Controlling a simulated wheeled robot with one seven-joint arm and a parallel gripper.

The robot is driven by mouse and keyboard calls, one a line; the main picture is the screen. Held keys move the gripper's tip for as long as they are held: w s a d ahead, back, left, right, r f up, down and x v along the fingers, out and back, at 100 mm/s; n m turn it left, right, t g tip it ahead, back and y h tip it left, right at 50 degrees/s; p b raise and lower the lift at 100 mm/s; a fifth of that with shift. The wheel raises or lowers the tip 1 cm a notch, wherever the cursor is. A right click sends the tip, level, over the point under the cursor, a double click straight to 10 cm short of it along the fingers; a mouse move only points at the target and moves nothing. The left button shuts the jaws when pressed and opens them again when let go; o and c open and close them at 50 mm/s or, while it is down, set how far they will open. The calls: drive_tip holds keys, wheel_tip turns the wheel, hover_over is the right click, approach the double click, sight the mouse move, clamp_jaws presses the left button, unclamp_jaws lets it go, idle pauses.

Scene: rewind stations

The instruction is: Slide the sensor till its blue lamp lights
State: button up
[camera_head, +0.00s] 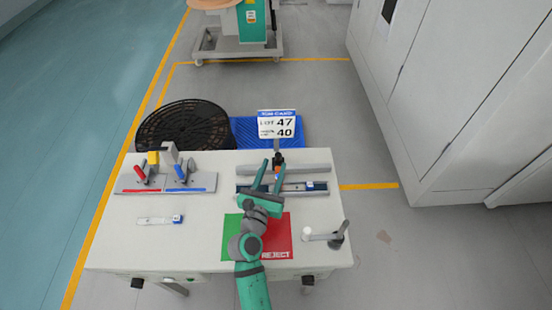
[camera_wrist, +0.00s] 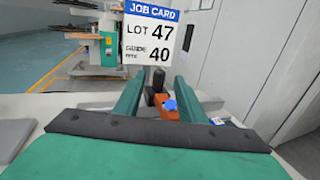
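The sensor (camera_wrist: 167,111) is a small orange block with a blue top, seen ahead of my gripper in the wrist view. In the head view its orange body (camera_head: 277,172) shows small at the guide rail (camera_head: 300,188) on the white table. I cannot tell whether the blue top is a lit lamp. My gripper (camera_head: 268,168) reaches over the rail with its two green fingers apart. In the wrist view the sensor appears between the fingers (camera_wrist: 158,92), closer to the right one. I cannot tell whether a finger touches it.
A job card (camera_head: 277,124) reading LOT 47 and 40 stands behind the rail. A green and red REJECT mat (camera_head: 277,236) lies under my arm. A lever fixture (camera_head: 326,236) is at right.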

drive_tip(key=s, duration=0.4)
drive_tip(key=shift+s+a, duration=0.1)
drive_tip(key=shift+a, duration=0.3)
drive_tip(key=shift+s+a, duration=0.15)
drive_tip(key=shift+a, duration=0.05)
drive_tip(key=shift+d, duration=0.2)
